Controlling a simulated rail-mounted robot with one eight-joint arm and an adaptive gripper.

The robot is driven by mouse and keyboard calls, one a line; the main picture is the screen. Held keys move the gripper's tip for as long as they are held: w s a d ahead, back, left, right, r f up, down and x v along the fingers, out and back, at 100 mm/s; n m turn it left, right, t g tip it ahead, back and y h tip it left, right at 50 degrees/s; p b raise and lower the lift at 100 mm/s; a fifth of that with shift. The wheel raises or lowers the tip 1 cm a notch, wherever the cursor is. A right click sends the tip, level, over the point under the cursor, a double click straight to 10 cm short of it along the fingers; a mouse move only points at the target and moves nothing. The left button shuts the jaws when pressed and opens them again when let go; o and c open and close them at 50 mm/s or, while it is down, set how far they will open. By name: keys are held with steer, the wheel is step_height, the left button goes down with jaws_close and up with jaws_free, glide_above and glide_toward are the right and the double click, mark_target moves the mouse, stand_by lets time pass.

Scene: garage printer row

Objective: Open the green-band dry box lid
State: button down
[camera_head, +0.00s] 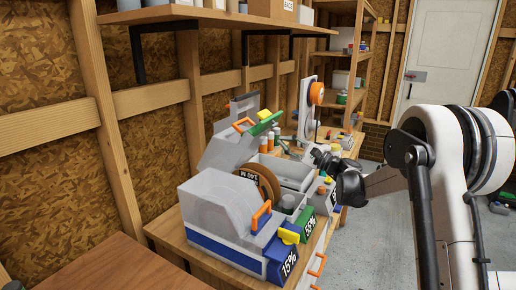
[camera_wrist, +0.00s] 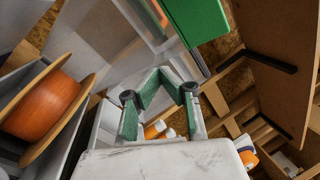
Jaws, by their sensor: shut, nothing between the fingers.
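The green-band dry box shows its green 55% front (camera_head: 307,226) beside the blue-band box. Its clear grey lid (camera_head: 226,150) stands raised and tilted back, with a green edge strip (camera_head: 264,123) and an orange handle (camera_head: 243,125). A brown spool (camera_head: 264,178) shows inside the open box. My gripper (camera_head: 318,152) is shut and empty, to the right of the raised lid and apart from it in the head view. In the wrist view my green-fingered gripper (camera_wrist: 160,73) has the lid's green strip (camera_wrist: 197,30) beyond it and an orange spool (camera_wrist: 42,106) at left.
The blue-band 15% box (camera_head: 210,207) stands in front with its lid down. Grey bins (camera_head: 287,172), orange-capped bottles (camera_head: 269,140) and a machine with an orange spool (camera_head: 315,95) crowd the bench behind. A wall shelf (camera_head: 215,15) hangs above.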

steer(key=s+d+f+n+y+b, duration=0.2)
steer(key=s+f+n+y+b, duration=0.2)
steer(key=s+n, duration=0.2)
steer(key=x, duration=1.3)
steer(key=shift+w+r+t+p, duration=0.25)
steer(key=shift+w+t+p, duration=0.05)
steer(key=shift+w+p, duration=0.1)
steer(key=shift+a, duration=0.1)
